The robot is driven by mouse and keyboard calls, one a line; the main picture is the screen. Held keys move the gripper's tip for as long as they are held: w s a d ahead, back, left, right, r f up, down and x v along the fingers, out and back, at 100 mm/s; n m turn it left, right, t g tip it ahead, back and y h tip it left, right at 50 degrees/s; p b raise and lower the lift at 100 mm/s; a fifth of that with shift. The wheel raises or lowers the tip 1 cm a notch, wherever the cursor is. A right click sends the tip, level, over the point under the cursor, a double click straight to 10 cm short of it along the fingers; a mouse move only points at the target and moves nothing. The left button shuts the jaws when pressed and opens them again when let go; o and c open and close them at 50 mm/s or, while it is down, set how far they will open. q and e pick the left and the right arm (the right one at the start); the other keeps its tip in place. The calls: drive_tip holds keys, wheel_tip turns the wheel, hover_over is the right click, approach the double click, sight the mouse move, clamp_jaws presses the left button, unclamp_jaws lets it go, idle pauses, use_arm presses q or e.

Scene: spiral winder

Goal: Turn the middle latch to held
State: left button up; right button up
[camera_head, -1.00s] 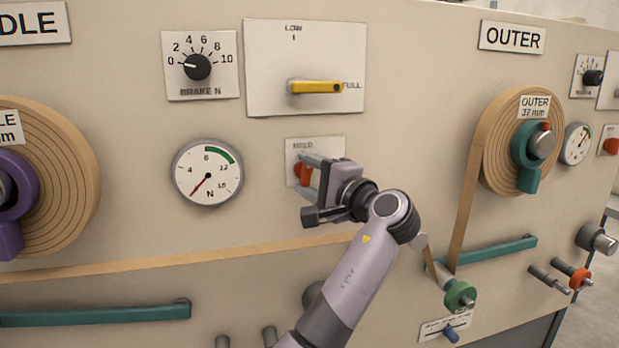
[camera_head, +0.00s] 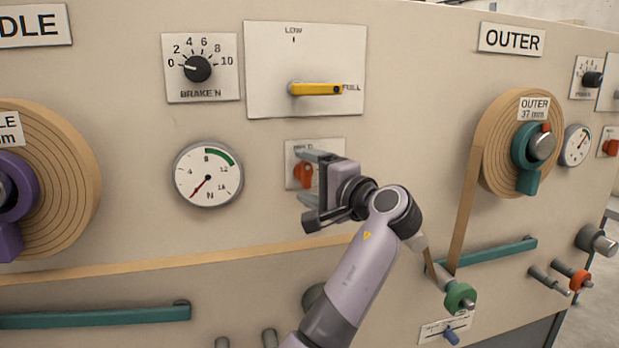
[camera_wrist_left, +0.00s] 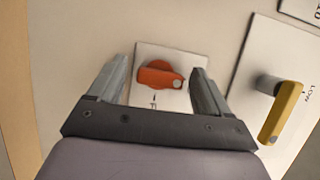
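The middle latch (camera_head: 302,174) is an orange-red knob on a small white plate (camera_head: 293,150) below the yellow lever. A word at the plate's top is partly hidden. My left gripper (camera_head: 309,178) is open in front of the latch, one finger above it and one below. In the left wrist view the latch (camera_wrist_left: 160,76) lies between the two spread fingers, with a gap visible on both sides. Its grey-dotted end points right, and a mark and part of a letter show on the plate below it. My right gripper is not in view.
A yellow lever (camera_head: 316,89) on a large white plate is above, and it also shows in the left wrist view (camera_wrist_left: 283,112). A gauge (camera_head: 207,173) is at left. The tan tape (camera_head: 190,261) runs below. The outer roll (camera_head: 497,150) is at right.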

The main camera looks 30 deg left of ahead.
use_arm(q)
drive_tip(key=v, duration=0.7)
idle(0.3)
idle(0.3)
drive_tip(key=s+a+f+h, duration=0.1)
drive_tip(key=s+f+h, duration=0.3)
drive_tip(key=f, duration=1)
drive_tip(key=s+a+f+h, duration=0.1)
drive_tip(key=s+f+h, duration=0.35)
drive_tip(key=f, duration=0.95)
drive_tip(key=s+d+f+g+h, duration=0.1)
drive_tip(key=s+d+f+h, duration=0.15)
drive_tip(key=s, duration=0.55)
drive_tip(key=s+d+f+n+h, duration=0.1)
drive_tip(key=s+d+f+h, duration=0.2)
drive_tip(key=s, duration=0.4)
drive_tip(key=s+d+f+g+h, duration=0.1)
drive_tip(key=s+f+h, duration=0.25)
drive_tip(key=s, duration=0.45)
drive_tip(key=w+d+t+h+p, duration=0.2)
drive_tip(key=w+t+p, duration=0.4)
drive_tip(key=p, duration=0.4)
drive_tip(key=shift+w+d+r+t, duration=0.25)
drive_tip(key=shift+w+d+t, duration=0.15)
drive_tip(key=shift+w+d, duration=0.2)
